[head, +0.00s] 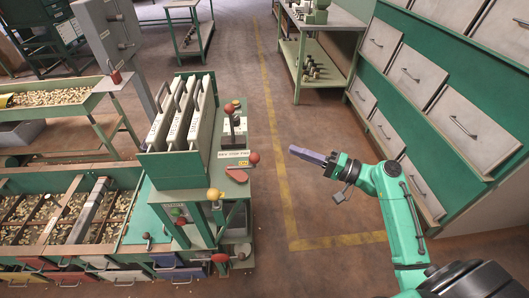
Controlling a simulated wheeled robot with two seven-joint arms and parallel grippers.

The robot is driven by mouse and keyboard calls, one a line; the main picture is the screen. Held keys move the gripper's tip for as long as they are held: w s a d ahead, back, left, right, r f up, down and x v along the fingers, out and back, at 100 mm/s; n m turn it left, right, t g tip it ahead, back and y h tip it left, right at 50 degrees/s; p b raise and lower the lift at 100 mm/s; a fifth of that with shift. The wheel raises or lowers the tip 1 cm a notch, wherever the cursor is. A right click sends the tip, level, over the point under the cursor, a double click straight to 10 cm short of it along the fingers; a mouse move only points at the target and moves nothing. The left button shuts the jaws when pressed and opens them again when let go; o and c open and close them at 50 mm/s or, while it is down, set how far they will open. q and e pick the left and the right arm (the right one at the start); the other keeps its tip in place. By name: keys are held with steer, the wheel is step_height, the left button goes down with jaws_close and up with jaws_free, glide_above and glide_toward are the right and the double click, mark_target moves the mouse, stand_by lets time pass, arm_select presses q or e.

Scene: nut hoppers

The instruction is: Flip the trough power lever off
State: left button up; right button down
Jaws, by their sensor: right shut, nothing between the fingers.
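Several ball-knobbed levers sit on the green hopper bench; the label lettering is too small to read surely, so I cannot tell which is the trough power lever. One red-knobbed lever (253,158) stands beside a white label plate (233,154). A yellow-knobbed lever (214,194) is on the front, lower down. Another red-handled lever (115,75) is at the end of the raised trough (72,111) at the left. My right gripper (295,150) is shut and empty, over the aisle to the right of the bench and touching nothing. My left gripper is out of view.
Nut-filled bins (60,216) fill the lower left, with upright grey panels (180,110) on the bench. A green drawer cabinet (440,90) lines the right side. A shelved table (320,48) stands at the back. The floor aisle (285,90) between bench and cabinet is clear.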

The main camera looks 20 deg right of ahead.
mark_target(242, 166)
steer(key=f+p+x, duration=0.1)
steer(key=p+x, duration=0.2)
steer(key=x, duration=0.6)
arm_select(q)
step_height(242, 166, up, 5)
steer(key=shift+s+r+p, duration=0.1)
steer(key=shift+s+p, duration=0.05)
steer(key=shift+p, duration=0.95)
arm_select(e)
steer(key=s+a, duration=0.2)
steer(key=shift+s+a, duration=0.15)
steer(key=shift+s, duration=0.25)
steer(key=shift+w, duration=0.1)
steer(key=shift+a, duration=0.1)
